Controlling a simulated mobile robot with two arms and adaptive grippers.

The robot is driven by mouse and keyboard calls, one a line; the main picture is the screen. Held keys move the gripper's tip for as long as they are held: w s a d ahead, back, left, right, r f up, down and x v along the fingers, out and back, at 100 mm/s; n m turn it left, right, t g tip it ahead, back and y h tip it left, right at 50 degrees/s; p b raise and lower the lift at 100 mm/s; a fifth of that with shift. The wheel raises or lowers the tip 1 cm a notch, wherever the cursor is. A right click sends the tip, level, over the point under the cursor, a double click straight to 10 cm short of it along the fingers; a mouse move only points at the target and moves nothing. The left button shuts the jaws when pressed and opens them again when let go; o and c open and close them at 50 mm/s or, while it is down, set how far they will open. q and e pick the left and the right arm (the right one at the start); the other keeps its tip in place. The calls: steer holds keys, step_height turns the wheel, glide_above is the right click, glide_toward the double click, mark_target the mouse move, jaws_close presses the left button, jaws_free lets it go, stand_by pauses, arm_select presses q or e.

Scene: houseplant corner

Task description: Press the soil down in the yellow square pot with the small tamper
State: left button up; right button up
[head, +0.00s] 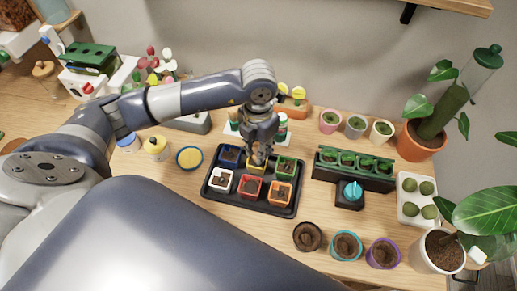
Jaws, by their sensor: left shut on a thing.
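The yellow square pot (251,169) stands in the middle of the back row of a black tray (243,206). My left gripper (261,152) points down right over this pot and hides part of it and its soil. Its fingers are shut on a thin thing, apparently the small tamper, which is mostly hidden by the fingers. I cannot tell whether its lower end touches the soil. My right gripper is not in view.
A dark green planter (352,178) stands to the right. Three round pots stand at the front right. Bare wood lies between.

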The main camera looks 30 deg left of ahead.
arm_select(q)
steer(key=shift+r+p, duration=1.2)
steer(key=shift+r, duration=1.35)
steer(key=shift+f, duration=0.1)
